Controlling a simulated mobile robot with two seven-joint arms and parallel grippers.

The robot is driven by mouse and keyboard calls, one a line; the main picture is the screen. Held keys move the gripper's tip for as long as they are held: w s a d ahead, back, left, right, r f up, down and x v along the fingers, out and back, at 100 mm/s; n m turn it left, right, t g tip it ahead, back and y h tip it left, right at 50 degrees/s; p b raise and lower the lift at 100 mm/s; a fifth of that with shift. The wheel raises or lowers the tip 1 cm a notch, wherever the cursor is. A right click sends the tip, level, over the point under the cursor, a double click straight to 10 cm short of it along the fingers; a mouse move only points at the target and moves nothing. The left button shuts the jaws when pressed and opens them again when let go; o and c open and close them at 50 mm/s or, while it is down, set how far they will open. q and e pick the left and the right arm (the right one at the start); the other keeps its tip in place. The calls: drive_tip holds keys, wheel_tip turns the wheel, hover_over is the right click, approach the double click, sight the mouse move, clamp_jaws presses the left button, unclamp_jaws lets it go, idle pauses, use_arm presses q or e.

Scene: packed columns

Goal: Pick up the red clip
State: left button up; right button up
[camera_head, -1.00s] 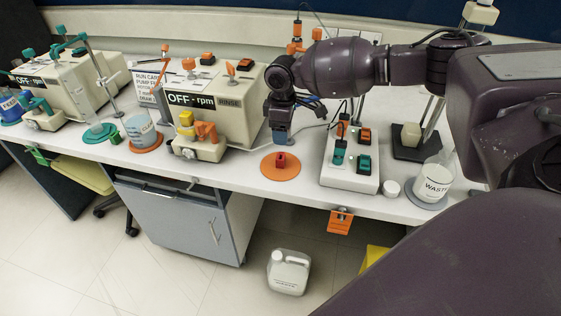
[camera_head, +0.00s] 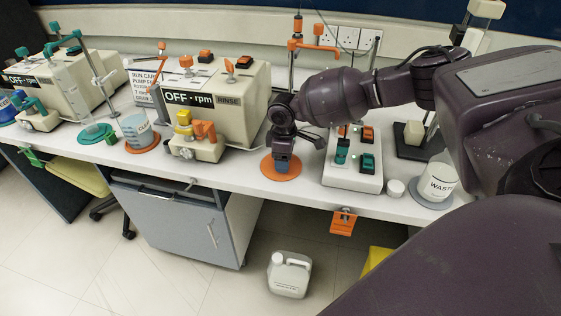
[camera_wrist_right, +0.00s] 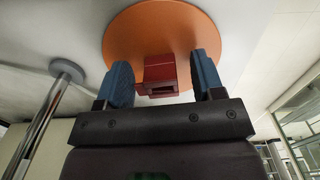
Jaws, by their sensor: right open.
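The red clip (camera_wrist_right: 160,72) lies on a round orange disc (camera_head: 270,171) on the white bench; the disc also shows in the right wrist view (camera_wrist_right: 125,40). In the head view my right gripper (camera_head: 282,166) is over the disc and hides the clip. In the right wrist view my right gripper (camera_wrist_right: 163,85) is open, with its two blue fingers on either side of the clip and gaps between them and it. My left gripper is not in view.
A white switch box (camera_head: 351,180) with green and red switches stands just right of the disc. A cream pump (camera_head: 225,100) stands to the left. A metal post (camera_wrist_right: 45,110) stands left in the wrist view.

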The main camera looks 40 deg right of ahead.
drive_tip(key=shift+r, duration=0.1)
drive_tip(key=shift+c, duration=0.2)
drive_tip(key=c, duration=1)
drive_tip(key=shift+o, duration=0.2)
